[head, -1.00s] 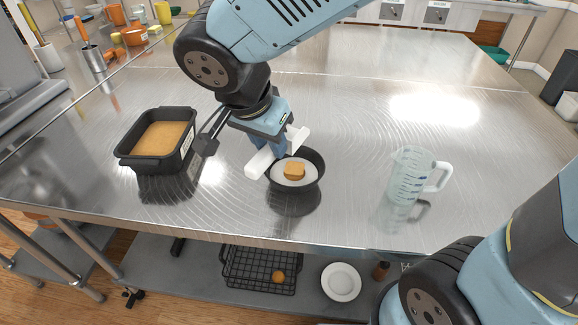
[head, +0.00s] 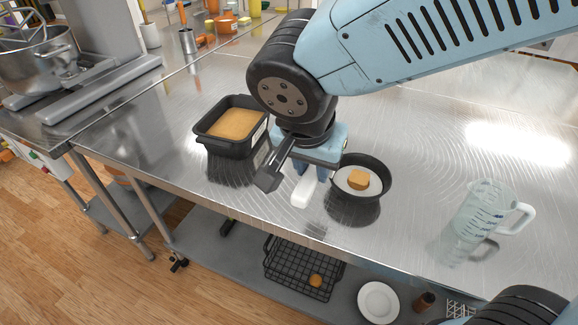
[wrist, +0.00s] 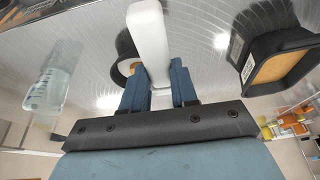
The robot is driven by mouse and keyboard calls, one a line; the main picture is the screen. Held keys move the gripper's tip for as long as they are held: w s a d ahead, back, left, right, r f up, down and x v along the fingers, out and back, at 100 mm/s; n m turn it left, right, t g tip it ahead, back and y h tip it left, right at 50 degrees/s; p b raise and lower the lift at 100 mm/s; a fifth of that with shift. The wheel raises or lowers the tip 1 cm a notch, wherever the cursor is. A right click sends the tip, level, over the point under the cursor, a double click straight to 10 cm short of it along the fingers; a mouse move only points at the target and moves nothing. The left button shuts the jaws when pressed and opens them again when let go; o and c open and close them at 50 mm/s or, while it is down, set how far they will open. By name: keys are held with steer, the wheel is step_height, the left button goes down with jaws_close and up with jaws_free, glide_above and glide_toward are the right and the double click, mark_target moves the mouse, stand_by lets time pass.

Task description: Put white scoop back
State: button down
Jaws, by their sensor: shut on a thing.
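My gripper (wrist: 159,88) is shut on the white scoop (wrist: 149,40), which sticks out past the blue fingers in the wrist view. In the head view the scoop (head: 304,190) shows as a white bar below the gripper, above the steel table, between two black containers. Part of the scoop is hidden by the gripper. The rectangular black bin (head: 231,150) of tan powder stands to the left. The round black bowl (head: 372,194) stands just right of the gripper, with white contents and a small tan block (head: 358,178) in it.
A clear measuring jug (head: 482,212) stands on the steel table (head: 420,160) at the right. A wire basket (head: 300,270) and a white plate (head: 379,302) are on the shelf below. A mixer (head: 35,55) stands at the far left.

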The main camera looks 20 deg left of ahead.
steer(key=w+a+f, duration=0.9)
steer(key=shift+w+a+f, duration=0.15)
steer(key=shift+a, duration=0.1)
steer(key=shift+w+a+f, duration=0.1)
steer(key=shift+a+f, duration=0.1)
steer(key=shift+f, duration=0.1)
steer(key=shift+w+f, duration=0.1)
steer(key=shift+f, duration=1.5)
steer(key=c, duration=0.9)
jaws_free()
steer(key=shift+o, duration=0.2)
steer(key=v, duration=1.2)
